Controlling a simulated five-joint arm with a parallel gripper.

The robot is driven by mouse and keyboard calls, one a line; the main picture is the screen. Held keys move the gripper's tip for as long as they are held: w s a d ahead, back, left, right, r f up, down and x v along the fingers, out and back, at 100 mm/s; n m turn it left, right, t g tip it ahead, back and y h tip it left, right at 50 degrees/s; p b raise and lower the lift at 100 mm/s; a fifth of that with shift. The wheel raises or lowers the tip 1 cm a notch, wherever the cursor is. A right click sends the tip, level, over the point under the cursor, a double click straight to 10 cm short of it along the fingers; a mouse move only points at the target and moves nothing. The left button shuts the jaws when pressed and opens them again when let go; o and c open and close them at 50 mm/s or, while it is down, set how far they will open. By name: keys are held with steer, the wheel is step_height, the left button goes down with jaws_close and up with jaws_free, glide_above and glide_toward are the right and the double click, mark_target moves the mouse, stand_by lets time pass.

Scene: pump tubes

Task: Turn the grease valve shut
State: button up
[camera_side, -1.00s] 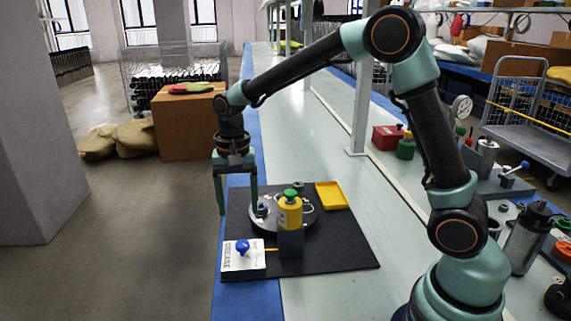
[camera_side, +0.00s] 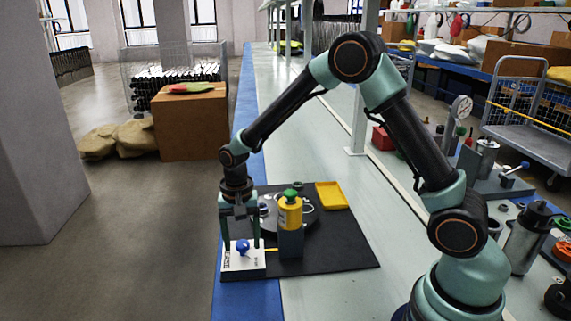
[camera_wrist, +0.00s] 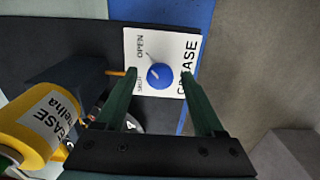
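The grease valve is a white plate (camera_side: 233,262) marked GREASE, with a blue knob (camera_side: 242,246) on it, at the front left of the black mat. In the wrist view the plate (camera_wrist: 135,48) shows the word OPEN and a second, partly unclear word below it. The blue knob (camera_wrist: 159,76) shows ahead of my fingers, roughly between them. My gripper (camera_side: 241,243) points down over the plate, its two green fingers apart on either side of the knob. It also shows in the wrist view (camera_wrist: 160,82), open and empty. I cannot tell whether a finger touches the knob.
A yellow grease bottle (camera_side: 290,213) with a green cap stands on a dark block right of the plate, close to my gripper. A round metal part (camera_side: 308,222) lies behind it. A yellow tray (camera_side: 331,196) is at the mat's back. The mat's right front (camera_side: 340,255) is clear.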

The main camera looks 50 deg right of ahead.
jaws_close()
steer(key=shift+n, duration=0.4)
steer(key=n, duration=0.3)
steer(key=shift+n, duration=0.4)
steer(key=n, duration=1.3)
steer(key=shift+n, duration=0.3)
